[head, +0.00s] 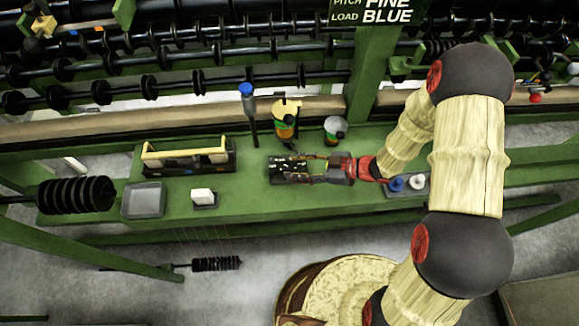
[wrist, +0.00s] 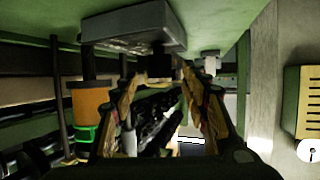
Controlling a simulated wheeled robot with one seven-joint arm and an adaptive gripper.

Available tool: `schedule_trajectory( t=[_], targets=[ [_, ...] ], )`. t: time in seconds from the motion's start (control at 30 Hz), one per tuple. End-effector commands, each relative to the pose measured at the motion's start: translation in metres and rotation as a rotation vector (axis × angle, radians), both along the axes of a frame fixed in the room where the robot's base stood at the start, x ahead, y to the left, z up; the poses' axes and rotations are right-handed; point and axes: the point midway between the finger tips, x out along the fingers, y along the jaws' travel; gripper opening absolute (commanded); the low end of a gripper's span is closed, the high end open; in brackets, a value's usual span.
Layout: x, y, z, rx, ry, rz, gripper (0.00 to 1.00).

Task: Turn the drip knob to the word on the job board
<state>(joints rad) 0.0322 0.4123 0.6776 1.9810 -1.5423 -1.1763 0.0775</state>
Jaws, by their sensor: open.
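The job board (head: 372,12) at the top of the head view reads PITCH FINE and LOAD BLUE; its left edge is cut off or blurred, and no line about drip is legible. My gripper (head: 285,168) is over the green bench, pointing left, at a dark box there. In the wrist view my gripper (wrist: 163,95) is open, its two fingers apart. A small black block (wrist: 160,62) under a grey box (wrist: 133,27) shows between and just beyond the fingertips. It may be the drip knob; I cannot tell, nor whether the fingers touch it. No knob marking is readable.
Blue and white knobs (head: 407,184) sit beside my wrist. Spool racks stand behind.

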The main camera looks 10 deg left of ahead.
Motion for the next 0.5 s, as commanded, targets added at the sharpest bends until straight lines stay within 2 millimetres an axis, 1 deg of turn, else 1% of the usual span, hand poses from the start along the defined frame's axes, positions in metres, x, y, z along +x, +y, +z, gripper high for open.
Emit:
schedule_trajectory(
  t=[0.03,0.2,0.33,0.5],
  targets=[
    [-0.001,0.008,-0.005,0.000,0.001,0.004,0.45],
    [0.002,0.023,-0.010,-0.001,0.000,0.001,0.45],
    [0.002,0.027,-0.012,-0.001,-0.001,0.000,0.45],
    [0.003,0.028,-0.011,-0.001,0.000,-0.001,0.45]
  ],
)
